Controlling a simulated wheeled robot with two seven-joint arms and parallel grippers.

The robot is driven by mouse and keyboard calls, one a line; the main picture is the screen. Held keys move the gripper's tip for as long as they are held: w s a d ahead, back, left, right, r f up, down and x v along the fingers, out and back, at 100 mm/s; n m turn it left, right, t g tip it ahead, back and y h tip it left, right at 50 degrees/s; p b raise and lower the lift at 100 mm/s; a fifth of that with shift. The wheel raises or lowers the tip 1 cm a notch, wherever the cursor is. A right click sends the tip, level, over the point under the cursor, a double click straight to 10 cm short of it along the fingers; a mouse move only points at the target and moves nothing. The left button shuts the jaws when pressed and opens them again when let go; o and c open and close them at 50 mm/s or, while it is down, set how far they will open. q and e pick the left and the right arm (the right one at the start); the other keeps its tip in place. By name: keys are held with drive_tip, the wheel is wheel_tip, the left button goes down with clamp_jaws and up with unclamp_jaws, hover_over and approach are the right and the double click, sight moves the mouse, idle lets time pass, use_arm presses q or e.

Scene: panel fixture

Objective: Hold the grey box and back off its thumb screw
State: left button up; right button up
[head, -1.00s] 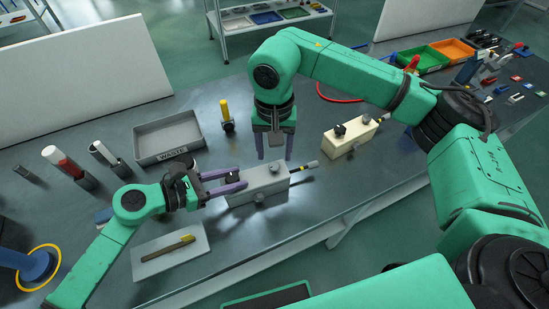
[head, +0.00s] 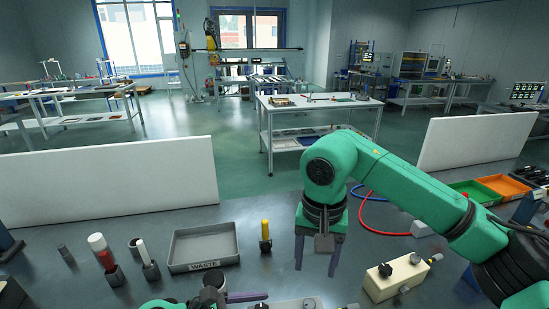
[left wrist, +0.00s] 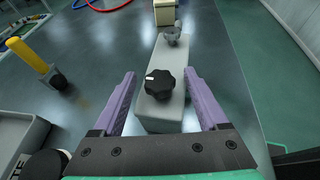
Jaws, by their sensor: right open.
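The grey box (left wrist: 160,118) lies ahead of my left gripper in the left wrist view; only its top edge (head: 290,305) shows at the bottom of the head view. A black lobed knob (left wrist: 160,84) with a white mark stands on its near end, and a smaller grey knob (left wrist: 172,35) on its far end. I cannot tell which is the thumb screw. My left gripper (left wrist: 161,80) is open, its purple fingers on either side of the box's near end, with a gap visible on the left. My right gripper (head: 317,258) is open and empty, pointing down above the table behind the box.
A cream box (head: 395,278) with knobs stands to the right. A grey WASTE tray (head: 204,264) and a yellow-handled tool (head: 265,236) stand behind on the left. Red and blue hoses lie behind my right gripper. White panels (head: 110,180) edge the table's back.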

use_arm(q)
drive_tip(key=p+v, duration=0.4)
drive_tip(key=v, duration=1.3)
drive_tip(key=shift+w+a+r, duration=0.2)
drive_tip(key=shift+a+r, duration=0.1)
drive_tip(key=shift+r, duration=0.25)
